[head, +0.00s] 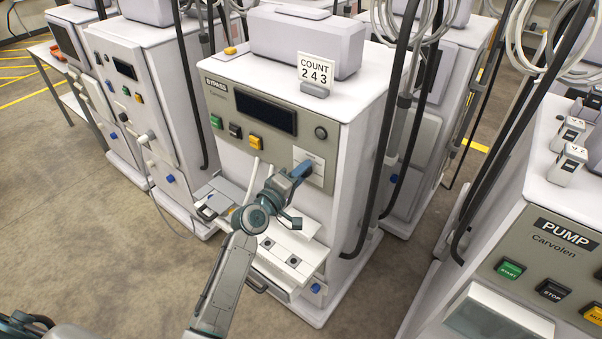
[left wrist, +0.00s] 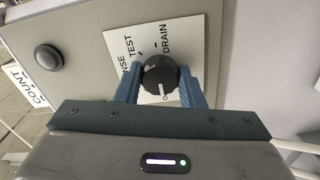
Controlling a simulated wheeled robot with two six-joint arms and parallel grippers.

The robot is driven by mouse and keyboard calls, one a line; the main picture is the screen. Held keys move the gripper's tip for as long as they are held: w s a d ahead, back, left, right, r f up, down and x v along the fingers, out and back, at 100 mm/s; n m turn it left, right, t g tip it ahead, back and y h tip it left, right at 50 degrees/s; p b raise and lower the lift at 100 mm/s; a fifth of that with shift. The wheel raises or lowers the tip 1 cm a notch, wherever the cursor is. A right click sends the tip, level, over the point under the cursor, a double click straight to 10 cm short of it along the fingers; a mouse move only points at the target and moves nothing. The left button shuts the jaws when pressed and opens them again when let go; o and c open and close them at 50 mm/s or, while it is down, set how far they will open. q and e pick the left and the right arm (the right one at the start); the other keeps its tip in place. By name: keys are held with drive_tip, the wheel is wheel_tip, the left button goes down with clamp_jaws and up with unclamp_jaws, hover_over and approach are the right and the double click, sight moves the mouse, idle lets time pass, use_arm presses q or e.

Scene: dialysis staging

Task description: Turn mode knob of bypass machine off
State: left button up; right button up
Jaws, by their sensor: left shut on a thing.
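The bypass machine (head: 345,130) stands in the middle of the head view, with a grey front panel and a BYPASS label. The black round mode knob (left wrist: 159,72) sits on a white label plate (left wrist: 117,42) with TEST, DRAIN and a partly hidden word ending in NSE. Its white pointer line points down in the left wrist view, toward a mostly hidden word that seems to start with O. My left gripper (head: 303,171) is at the panel; its blue fingers (left wrist: 158,84) are shut on the knob from both sides. The knob is hidden in the head view. My right gripper is not in view.
The panel has a dark screen (head: 266,114), green (head: 216,122), black (head: 235,131) and yellow (head: 255,142) buttons and a round dark button (head: 321,133). A white shelf (head: 290,253) juts out below. A pump machine (head: 545,240) stands right; other machines stand left and behind.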

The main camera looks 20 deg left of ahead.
use_arm(q)
drive_tip(key=shift+f, duration=0.1)
drive_tip(key=o, duration=1)
drive_tip(key=shift+s, duration=0.15)
drive_tip(key=b+v, duration=0.2)
drive_tip(key=v, duration=0.8)
drive_tip(key=shift+s, duration=0.25)
drive_tip(key=shift+a, duration=0.15)
